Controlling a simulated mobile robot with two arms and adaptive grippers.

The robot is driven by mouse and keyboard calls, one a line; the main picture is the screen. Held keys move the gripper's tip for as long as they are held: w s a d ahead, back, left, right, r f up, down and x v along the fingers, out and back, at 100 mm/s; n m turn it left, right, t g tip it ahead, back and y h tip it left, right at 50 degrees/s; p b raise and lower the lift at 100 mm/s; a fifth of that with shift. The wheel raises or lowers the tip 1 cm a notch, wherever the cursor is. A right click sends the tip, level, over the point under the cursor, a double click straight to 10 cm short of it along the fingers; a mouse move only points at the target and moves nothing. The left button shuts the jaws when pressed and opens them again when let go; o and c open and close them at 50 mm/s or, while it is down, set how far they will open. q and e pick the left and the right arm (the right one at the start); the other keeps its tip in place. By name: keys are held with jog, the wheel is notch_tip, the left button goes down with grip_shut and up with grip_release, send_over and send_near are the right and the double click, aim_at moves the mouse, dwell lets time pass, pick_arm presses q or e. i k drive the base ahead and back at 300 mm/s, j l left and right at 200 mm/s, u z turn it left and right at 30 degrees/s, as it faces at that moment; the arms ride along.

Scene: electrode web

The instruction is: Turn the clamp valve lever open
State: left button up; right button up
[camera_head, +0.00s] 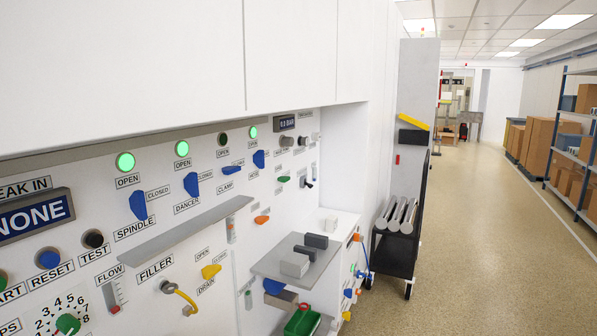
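The clamp valve lever (231,170) is a small blue handle on the white wall panel, above the CLAMP label (226,187). It lies nearly level, unlike the other blue levers, which hang upright. The OPEN label (223,154) is above it, and the round lamp (222,139) over that label is dark. Neither of my grippers is in view.
Upright blue levers for spindle (138,205) and dancer (191,184) are to the left, under lit green lamps. Another upright blue lever (259,159) is to the right. A grey shelf (265,265) with blocks juts out below. A black cart (397,250) stands beyond; the aisle floor (480,240) is clear.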

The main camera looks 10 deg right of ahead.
aim_at(228, 170)
jog(key=i+l+u, duration=0.1)
jog(key=u, duration=0.2)
jog(key=i+l+u, duration=0.1)
jog(key=u, duration=0.2)
jog(key=i+l+u, duration=0.1)
jog(key=l, duration=0.3)
jog(key=i+l+u, duration=0.1)
jog(key=l, duration=0.25)
jog(key=i+l+u, duration=0.1)
jog(key=l, duration=0.3)
jog(key=i+l+u, duration=0.15)
jog(key=l, duration=0.3)
jog(key=i+l+u, duration=0.1)
jog(key=l, duration=0.3)
